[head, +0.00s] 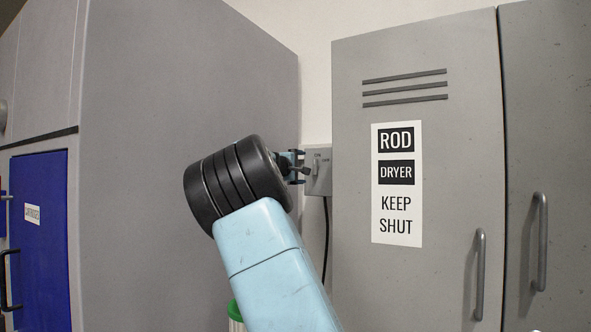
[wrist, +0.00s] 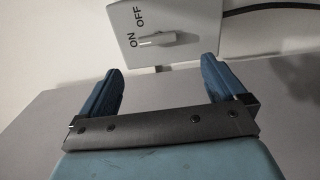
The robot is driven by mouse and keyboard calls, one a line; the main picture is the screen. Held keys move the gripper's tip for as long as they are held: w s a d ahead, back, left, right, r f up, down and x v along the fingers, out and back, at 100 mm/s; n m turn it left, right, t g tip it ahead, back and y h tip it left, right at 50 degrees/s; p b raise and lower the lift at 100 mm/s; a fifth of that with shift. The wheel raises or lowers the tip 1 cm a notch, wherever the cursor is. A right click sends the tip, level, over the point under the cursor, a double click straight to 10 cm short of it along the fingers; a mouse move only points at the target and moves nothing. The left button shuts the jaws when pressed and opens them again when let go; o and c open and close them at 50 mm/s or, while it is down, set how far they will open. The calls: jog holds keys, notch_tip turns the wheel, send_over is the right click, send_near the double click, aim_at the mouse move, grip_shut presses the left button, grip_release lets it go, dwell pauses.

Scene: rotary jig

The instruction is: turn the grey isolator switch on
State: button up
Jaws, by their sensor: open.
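The grey isolator switch (wrist: 174,30) is a box on the wall, lettered ON and OFF. In the head view the switch (head: 320,181) sits between the two grey cabinets, partly behind my gripper. Its pale handle (wrist: 158,40) lies level in the wrist view, its left end beside the ON lettering. My gripper (wrist: 162,62) is open, with its blue fingers pointing at the box, one to each side of the handle's line. The handle appears just beyond the fingertips, and I see no contact. In the head view my gripper (head: 300,167) is just left of the box.
The rod dryer cabinet (head: 350,275) stands close to the right of the switch. A large grey cabinet (head: 180,75) with a blue door (head: 42,240) is at left. A black cable (head: 326,230) hangs below the box. A green-lidded container (head: 235,311) is low behind my arm.

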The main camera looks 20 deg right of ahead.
jog(key=shift+v, duration=1.45)
jog(key=s+d+f+m+y, duration=0.1)
jog(key=s+f+m+y, duration=0.4)
jog(key=s+m+y, duration=0.15)
jog(key=s+a+r+m+t+y, duration=0.1)
jog(key=s+a+r+m+y, duration=0.2)
jog(key=s+a, duration=0.5)
jog(key=s+a+r+t+y, duration=0.2)
jog(key=s+a+y, duration=0.3)
jog(key=s, duration=0.8)
jog(key=s+a+f+n+g, duration=0.1)
jog(key=s+f+g, duration=0.3)
jog(key=s+f, duration=0.8)
jog(key=s+a+f+g, duration=0.2)
jog(key=s+f+g, duration=0.2)
jog(key=s+f, duration=0.8)
notch_tip(320, 180, down, 5)
jog(key=shift+a+f+n, duration=0.1)
jog(key=shift+a+n, duration=0.25)
